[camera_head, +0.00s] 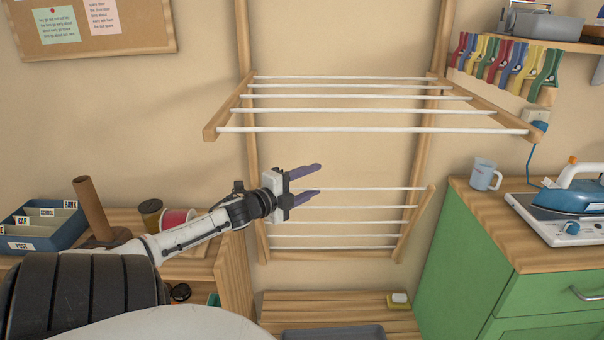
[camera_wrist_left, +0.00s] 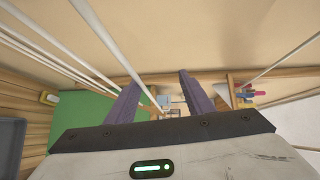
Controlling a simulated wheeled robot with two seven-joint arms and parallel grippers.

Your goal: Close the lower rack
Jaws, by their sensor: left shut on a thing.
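The lower rack (camera_head: 415,222) is a wooden frame with several white rods on the wall stand. It is tilted up steeply, with its free edge raised and its lower end at the uprights. My left gripper (camera_head: 312,183) is at the left part of its top rod, shut on the rack with its purple fingers apart. In the left wrist view a white rod (camera_wrist_left: 111,49) runs down between the fingers of the gripper (camera_wrist_left: 157,88). The exact grip spot and the rack's left side bar are partly hidden by the gripper. My right gripper is not in view.
The upper rack (camera_head: 487,112) is folded out above the gripper. A wooden shelf with a blue file box (camera_head: 45,232) stands left. A green cabinet (camera_head: 470,250) with a mug (camera_head: 484,175) and an iron (camera_head: 572,195) stands right. A low slatted bench (camera_head: 345,309) is below.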

